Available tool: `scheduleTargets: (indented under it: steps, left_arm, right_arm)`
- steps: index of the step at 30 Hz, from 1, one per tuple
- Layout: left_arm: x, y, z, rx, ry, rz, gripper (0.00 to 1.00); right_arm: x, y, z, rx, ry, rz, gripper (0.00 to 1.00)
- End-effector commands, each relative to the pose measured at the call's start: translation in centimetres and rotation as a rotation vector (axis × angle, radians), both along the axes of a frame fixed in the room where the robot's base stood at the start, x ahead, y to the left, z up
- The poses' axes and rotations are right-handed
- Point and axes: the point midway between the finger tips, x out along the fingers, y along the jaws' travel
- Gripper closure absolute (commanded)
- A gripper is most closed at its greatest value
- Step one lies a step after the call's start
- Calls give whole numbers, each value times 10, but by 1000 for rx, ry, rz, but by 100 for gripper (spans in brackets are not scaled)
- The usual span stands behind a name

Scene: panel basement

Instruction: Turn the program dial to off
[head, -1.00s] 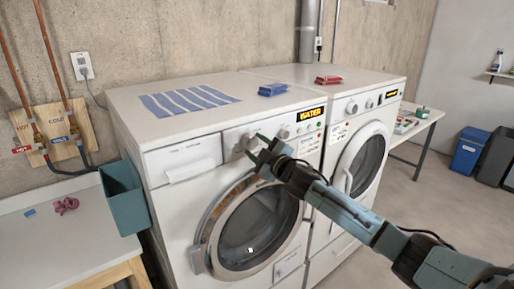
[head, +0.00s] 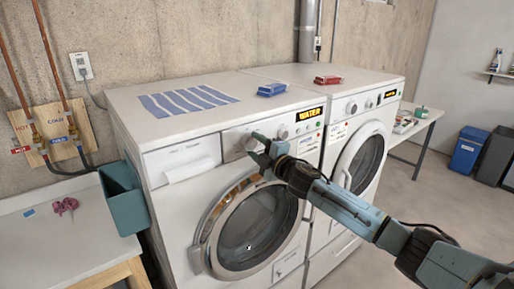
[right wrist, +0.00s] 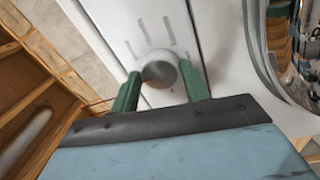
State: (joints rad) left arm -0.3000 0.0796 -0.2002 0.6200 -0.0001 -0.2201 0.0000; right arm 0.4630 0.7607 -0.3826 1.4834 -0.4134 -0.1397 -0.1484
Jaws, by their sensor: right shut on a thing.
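The program dial (head: 249,142) is a round whitish knob on the front panel of the left white washer (head: 182,230). In the right wrist view the dial (right wrist: 160,68) sits between my two green fingers, with tick marks on the panel around it. My right gripper (head: 256,146) is shut on the dial; it also shows in the right wrist view (right wrist: 161,90). The washer's display (head: 310,114) glows with yellow letters that read WATER. The dial's pointer is too small to make out. My left gripper is not in view.
A second white machine (head: 345,205) stands right of the washer. A striped cloth (head: 188,100), a blue item (head: 271,90) and a red item (head: 328,80) lie on top. A teal bin (head: 122,198) hangs at the washer's left side. The round door below the panel is closed.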

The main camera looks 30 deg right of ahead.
Motion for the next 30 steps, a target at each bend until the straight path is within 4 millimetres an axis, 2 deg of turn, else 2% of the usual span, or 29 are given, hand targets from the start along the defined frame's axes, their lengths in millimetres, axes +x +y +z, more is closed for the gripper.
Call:
scheduleTargets:
  steps: [8, 9, 13, 23, 26, 30]
  left_arm:
    - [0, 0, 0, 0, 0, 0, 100]
    - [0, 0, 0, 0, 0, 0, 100]
    - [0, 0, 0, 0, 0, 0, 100]
    - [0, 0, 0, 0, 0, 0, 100]
    - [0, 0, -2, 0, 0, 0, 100]
    - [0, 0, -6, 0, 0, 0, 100]
  right_arm:
    - [0, 0, 1, -6, -3, 0, 77]
    - [0, 0, 1, -6, -3, 0, 50]
    - [0, 0, 1, -4, -1, 0, 33]
    - [-2, 0, 0, -3, 0, 0, 32]
    - [-8, -1, -2, -3, 1, 1, 32]
    - [-26, -2, -4, -4, 1, 1, 32]
